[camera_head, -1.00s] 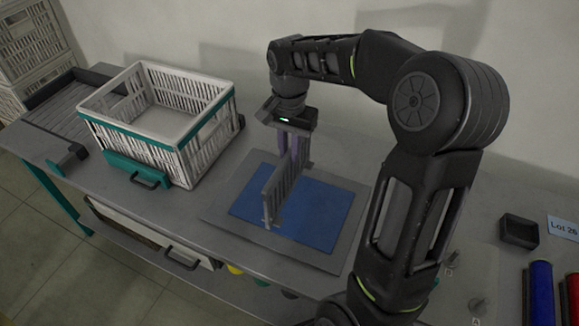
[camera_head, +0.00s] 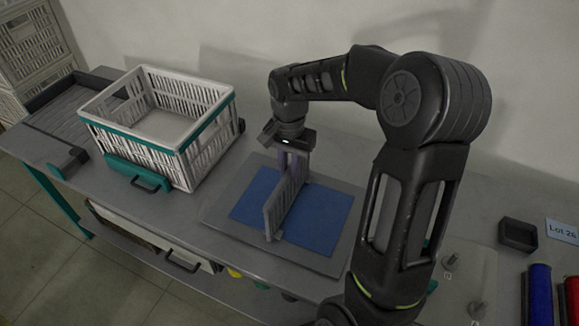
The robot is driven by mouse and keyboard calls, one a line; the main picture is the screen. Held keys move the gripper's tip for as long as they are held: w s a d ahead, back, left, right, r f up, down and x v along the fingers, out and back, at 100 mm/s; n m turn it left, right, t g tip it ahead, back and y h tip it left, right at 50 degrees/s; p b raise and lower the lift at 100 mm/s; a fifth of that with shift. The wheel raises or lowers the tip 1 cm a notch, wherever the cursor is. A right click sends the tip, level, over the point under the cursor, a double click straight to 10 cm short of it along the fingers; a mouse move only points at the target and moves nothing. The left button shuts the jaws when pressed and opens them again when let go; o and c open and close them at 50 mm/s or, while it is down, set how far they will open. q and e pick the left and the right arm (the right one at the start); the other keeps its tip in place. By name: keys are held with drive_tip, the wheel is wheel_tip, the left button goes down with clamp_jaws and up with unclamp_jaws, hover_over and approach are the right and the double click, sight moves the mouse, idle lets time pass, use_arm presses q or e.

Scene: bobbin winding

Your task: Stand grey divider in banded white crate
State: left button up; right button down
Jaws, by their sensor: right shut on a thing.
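The grey divider (camera_head: 284,203) stands upright on its edge over the blue mat. My right gripper (camera_head: 294,163) points down and is shut on the divider's far upper part. I cannot tell whether the divider's lower edge touches the mat. The white crate (camera_head: 198,150) with a green band around it stands to the left on the bench. It is open at the top and its visible floor is bare. My left gripper is not in view.
The blue mat (camera_head: 325,215) lies on a grey board. A roller track (camera_head: 75,110) is behind the crate at left. A small dark tray (camera_head: 518,234), a "Lot 26" label (camera_head: 562,231), and blue (camera_head: 540,290) and red (camera_head: 571,295) spools are at right. Stacked crates (camera_head: 35,50) stand at far left.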

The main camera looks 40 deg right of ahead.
drive_tip(key=shift+f, duration=0.2)
drive_tip(key=c, duration=1.4)
unclamp_jaws()
drive_tip(key=shift+o, duration=0.2)
drive_tip(key=shift+r, duration=0.15)
wheel_tip(320, 180, up, 12)
drive_tip(key=shift+b, duration=0.4)
